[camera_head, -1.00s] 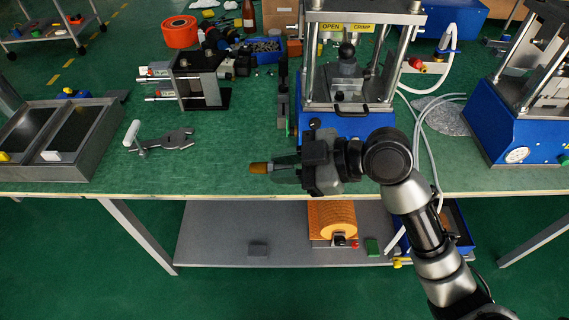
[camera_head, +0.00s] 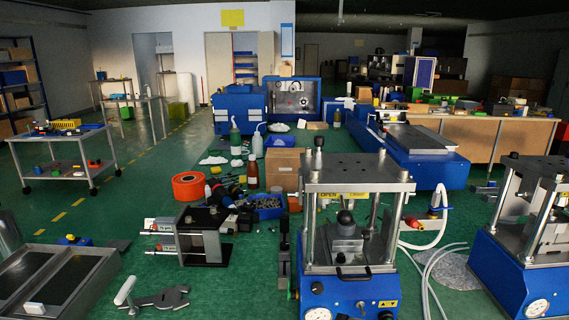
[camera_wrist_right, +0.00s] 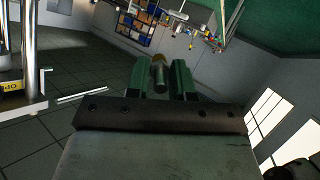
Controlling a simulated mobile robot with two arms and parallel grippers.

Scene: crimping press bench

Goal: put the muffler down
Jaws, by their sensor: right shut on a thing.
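My right gripper (camera_wrist_right: 159,82) shows in the right wrist view, its two green fingers shut on the muffler (camera_wrist_right: 159,72). The muffler is a small cylinder, greyish on its near part and brassy at the far end. No bench surface shows directly beneath it in that view. Neither gripper shows in the head view now. My left gripper is in no view.
The green bench holds a two-bay tray (camera_head: 60,275) at left, a metal clamp tool (camera_head: 165,298), a fixture (camera_head: 202,240), an orange reel (camera_head: 188,186) and a cardboard box (camera_head: 284,170). A blue crimping press (camera_head: 350,285) stands in the middle, another (camera_head: 520,270) at right.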

